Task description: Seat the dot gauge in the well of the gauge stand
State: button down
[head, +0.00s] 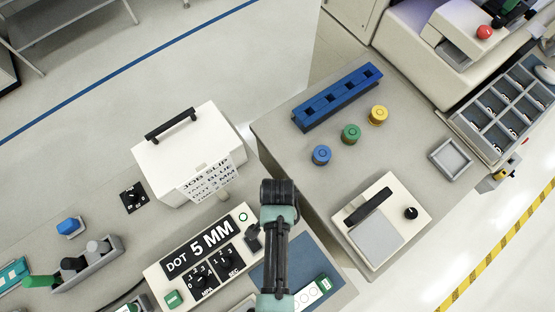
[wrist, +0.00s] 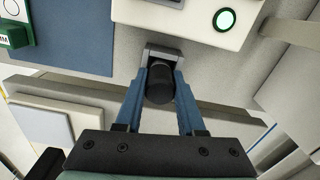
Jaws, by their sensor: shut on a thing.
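My gripper (wrist: 161,62) is shut on a short black cylinder (wrist: 160,85), which stands between its blue fingers. A grey block shows at the fingertips. I cannot tell whether this held piece is the dot gauge, and its far end is hidden. In the head view my arm covers the gripper, beside the "DOT 5 MM" panel (head: 197,262) and near the bench edge. A white and green piece with round marks (head: 312,295) lies at the blue mat; its green end, lettered "MM", shows in the wrist view (wrist: 14,35). I cannot clearly identify the gauge stand or its well.
A white box with a job slip (head: 190,150) stands behind the panel. A grey holder (head: 100,262) is at the left.

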jog(key=shift+f, duration=0.3)
jog(key=shift+c, duration=2.2)
grip_release()
jog(key=shift+r, duration=0.15)
notch_tip(320, 180, up, 13)
jog(key=b, duration=0.1)
